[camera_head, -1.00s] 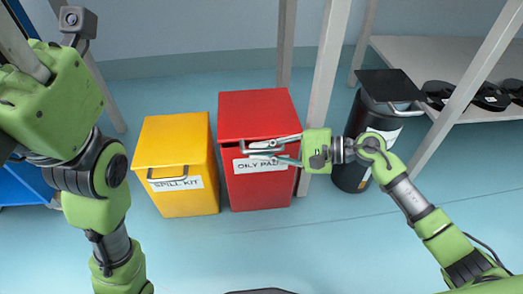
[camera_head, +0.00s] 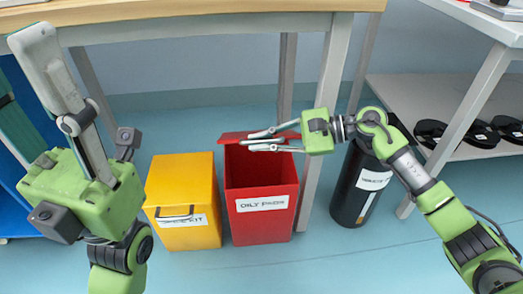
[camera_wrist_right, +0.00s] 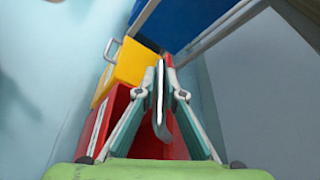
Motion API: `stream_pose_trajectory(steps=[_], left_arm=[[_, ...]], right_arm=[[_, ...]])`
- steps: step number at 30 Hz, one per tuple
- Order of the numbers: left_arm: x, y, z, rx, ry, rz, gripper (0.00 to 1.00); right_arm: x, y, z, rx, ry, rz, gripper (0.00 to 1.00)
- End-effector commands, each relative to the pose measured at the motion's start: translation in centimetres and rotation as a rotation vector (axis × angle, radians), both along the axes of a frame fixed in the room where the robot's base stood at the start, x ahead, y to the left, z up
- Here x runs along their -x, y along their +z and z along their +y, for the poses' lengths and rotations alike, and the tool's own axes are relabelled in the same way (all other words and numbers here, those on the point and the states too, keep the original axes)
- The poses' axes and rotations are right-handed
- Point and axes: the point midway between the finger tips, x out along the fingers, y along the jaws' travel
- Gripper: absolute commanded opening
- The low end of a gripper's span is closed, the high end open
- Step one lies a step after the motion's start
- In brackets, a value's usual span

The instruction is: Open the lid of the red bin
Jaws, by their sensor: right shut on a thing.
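The red bin (camera_head: 262,212), labelled OILY PADS, stands on the floor between the yellow bin and a table leg. Its red lid (camera_head: 234,137) is tilted up at the back, and the dark red inside shows below it. My right gripper (camera_head: 262,140) is shut on the lid's handle, in front of the raised lid. The right wrist view shows the pale handle (camera_wrist_right: 159,100) between the fingers, with the red bin (camera_wrist_right: 97,128) beyond. My left gripper (camera_head: 65,85) is up at the left, away from the bins; its finger opening is unclear.
The yellow bin (camera_head: 183,185) stands close on the left, its lid down. A black canister (camera_head: 360,190) stands to the right, behind my right forearm. A wooden tabletop (camera_head: 200,20) spans above, with a leg (camera_head: 322,130) beside the red bin. The floor in front is clear.

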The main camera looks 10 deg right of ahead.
Motion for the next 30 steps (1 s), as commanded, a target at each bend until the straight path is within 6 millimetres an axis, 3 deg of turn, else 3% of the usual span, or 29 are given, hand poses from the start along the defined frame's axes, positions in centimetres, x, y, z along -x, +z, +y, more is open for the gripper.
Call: stream_pose_trajectory(steps=[12,13,15,25,30], left_arm=[[0.0,0.0,0.0,0.0,-0.001,0.0,0.4],[0.0,0.0,0.0,0.0,-0.001,0.0,0.4],[0.0,0.0,0.0,0.0,-0.001,0.0,0.4],[-0.1,0.0,0.0,-0.001,0.001,0.003,0.4],[-0.1,0.0,0.0,0.0,0.001,0.002,0.4]], right_arm=[[-0.3,0.2,-0.1,0.001,-0.004,-0.002,0.0],[-0.3,0.2,-0.1,0.001,-0.005,-0.002,0.14],[-0.3,0.1,-0.1,0.001,-0.004,-0.002,0.26],[-0.2,0.2,-0.2,0.001,-0.002,-0.002,0.26],[0.1,0.7,-1.8,0.004,-0.005,-0.002,0.26]])
